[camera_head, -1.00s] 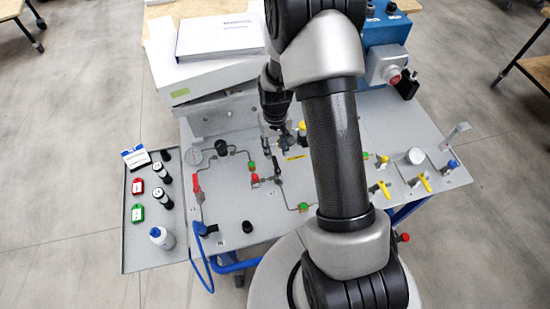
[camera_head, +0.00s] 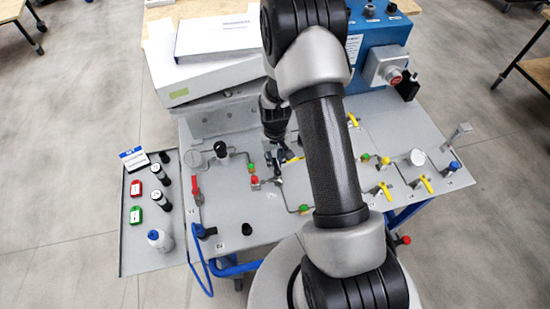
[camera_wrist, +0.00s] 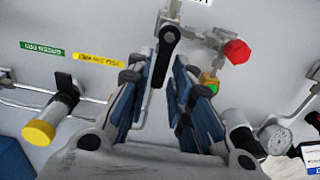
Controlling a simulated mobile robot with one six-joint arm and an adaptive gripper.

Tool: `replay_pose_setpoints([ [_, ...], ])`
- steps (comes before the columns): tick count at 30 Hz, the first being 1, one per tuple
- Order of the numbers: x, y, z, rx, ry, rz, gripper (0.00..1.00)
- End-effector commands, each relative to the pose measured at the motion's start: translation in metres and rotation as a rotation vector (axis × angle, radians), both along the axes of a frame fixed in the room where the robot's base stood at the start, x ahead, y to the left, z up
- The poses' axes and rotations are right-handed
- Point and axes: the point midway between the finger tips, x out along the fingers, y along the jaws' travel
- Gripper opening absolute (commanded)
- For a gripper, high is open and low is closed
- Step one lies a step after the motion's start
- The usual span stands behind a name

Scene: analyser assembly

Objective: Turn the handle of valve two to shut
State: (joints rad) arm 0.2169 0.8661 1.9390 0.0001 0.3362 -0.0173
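A black lever handle (camera_wrist: 166,58) sits on a metal valve fitting in the wrist view. No readable label shows whether it is valve two. In the head view the handle is small and partly hidden close to my gripper (camera_head: 277,157). In the wrist view my gripper (camera_wrist: 162,70) is open, with one blue-padded finger on each side of the handle's lower end. Gaps show between the handle and the fingers, and I see no clear contact. The handle runs almost straight down the picture, tilted slightly left.
A red hex knob (camera_wrist: 237,51) and a green fitting (camera_wrist: 208,82) are close right of the fingers. A gauge (camera_wrist: 274,138) is lower right, a yellow-ended knob (camera_wrist: 42,130) left. A side tray (camera_head: 136,250) holds tags and bottles. White boxes (camera_head: 205,75) stand behind the panel.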

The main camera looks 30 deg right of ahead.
Motion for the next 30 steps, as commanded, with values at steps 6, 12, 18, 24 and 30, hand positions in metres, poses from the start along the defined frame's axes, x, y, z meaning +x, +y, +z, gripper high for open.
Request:
replay_pose_setpoints([
  [6, 0.0000, 0.0000, 0.0001, 0.000, 0.000, 0.000, 0.03],
  [12, -0.0001, 0.0000, 0.0001, 0.000, 0.000, 0.000, 0.00],
  [18, -0.0001, -0.0006, 0.0001, 0.000, 0.000, -0.013, 0.00],
  [24, -0.0007, -0.0036, -0.0001, 0.000, 0.000, -0.084, 0.00],
  [30, -0.0027, -0.0089, -0.0004, 0.000, 0.000, -0.227, 0.00],
])
